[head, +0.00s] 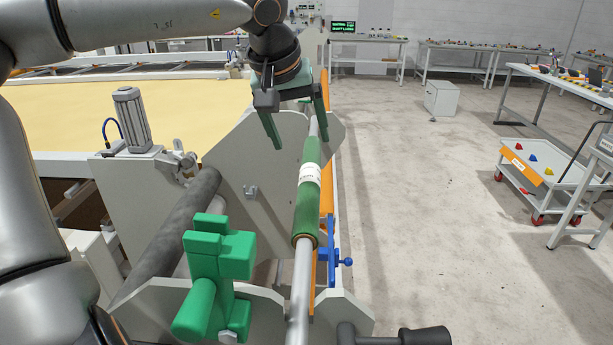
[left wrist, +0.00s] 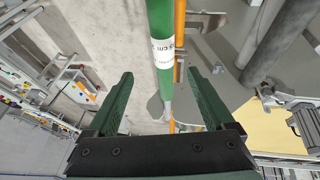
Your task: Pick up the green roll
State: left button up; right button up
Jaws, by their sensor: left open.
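The green roll (head: 306,205) has a white printed label and sits around a pale metal bar that runs along the gantry's side. My left gripper (head: 302,143) is open and empty, above the far end of the roll, with its green fingers pointing down. In the left wrist view the roll (left wrist: 160,20) lies beyond the fingertips, and its line runs between the two open fingers of the left gripper (left wrist: 160,73). It looks apart from both fingers. My right gripper is not in view.
A green clamp-like block (head: 225,255) stands left of the bar. A dark roller (head: 170,235) runs beside it. A blue clamp (head: 332,256) and an orange rail (head: 326,185) are close on the right. The floor (head: 430,220) further right is clear before a cart (head: 545,175).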

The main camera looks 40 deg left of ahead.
pick_arm(q)
send_over(308, 172)
jog(key=s+d, duration=0.1)
jog(key=s, duration=0.1)
jog(key=f, duration=0.4)
jog(key=shift+s+d+f+b, duration=0.15)
jog(key=shift+d+f+b, duration=0.05)
jog(key=shift+f+b, duration=0.2)
jog(key=shift+w+a+f, duration=0.1)
jog(key=shift+w+f, duration=0.15)
jog(key=shift+f, duration=0.25)
jog(key=b+x, duration=0.2)
jog(key=x, duration=0.1)
jog(key=b+x, duration=0.1)
jog(key=shift+s+a+f+b, duration=0.15)
jog(key=shift+a+f+b, duration=0.2)
jog(key=shift+f, duration=0.3)
jog(key=shift+w+r, duration=0.1)
jog(key=shift+w, duration=0.15)
jog(key=shift+c, duration=0.2)
grip_shut()
jog(key=shift+r, duration=0.1)
